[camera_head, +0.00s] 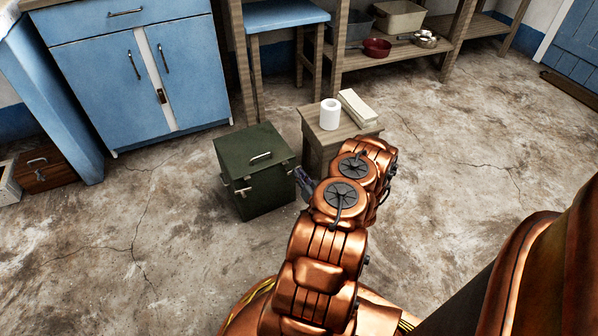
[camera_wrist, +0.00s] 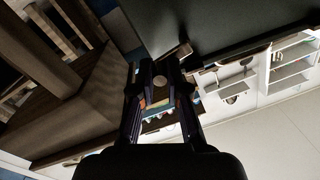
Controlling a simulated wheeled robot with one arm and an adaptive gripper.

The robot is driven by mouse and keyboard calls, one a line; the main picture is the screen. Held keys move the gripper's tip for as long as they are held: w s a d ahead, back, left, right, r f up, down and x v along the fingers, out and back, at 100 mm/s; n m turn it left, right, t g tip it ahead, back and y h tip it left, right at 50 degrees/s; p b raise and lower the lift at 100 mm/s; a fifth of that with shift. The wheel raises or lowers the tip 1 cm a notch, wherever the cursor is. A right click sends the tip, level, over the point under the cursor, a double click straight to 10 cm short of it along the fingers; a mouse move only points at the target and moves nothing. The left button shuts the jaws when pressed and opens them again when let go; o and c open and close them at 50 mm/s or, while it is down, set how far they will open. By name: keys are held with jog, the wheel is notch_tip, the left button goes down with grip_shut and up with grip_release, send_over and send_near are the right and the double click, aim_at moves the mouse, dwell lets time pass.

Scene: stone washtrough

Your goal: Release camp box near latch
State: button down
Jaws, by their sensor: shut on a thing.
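The camp box (camera_head: 253,172) is a dark green, closed box with a handle (camera_head: 260,157) on its lid, standing on the floor. A small metal latch (camera_head: 241,190) sits at its left front edge. My gripper (camera_head: 300,178) is at the right side of the box, partly hidden behind my arm. In the wrist view the dark underside of the box (camera_wrist: 225,25) fills the top, and my gripper (camera_wrist: 160,70) has its fingertips at its edge. The near latch (camera_wrist: 174,52) shows there as a small piece at the fingertips. My gripper is shut on it, though the contact is dim.
A small wooden stool (camera_head: 338,133) with a white roll (camera_head: 329,114) and a folded cloth (camera_head: 358,106) stands close to the box and my arm. Blue cabinets (camera_head: 140,75) and shelves (camera_head: 400,62) stand behind.

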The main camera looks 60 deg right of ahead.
jog(key=shift+a, duration=0.1)
jog(key=c, duration=1.2)
grip_release()
jog(key=shift+s, duration=0.1)
jog(key=v, duration=1.1)
jog(key=shift+s+a, duration=0.1)
jog(key=shift+s, duration=0.25)
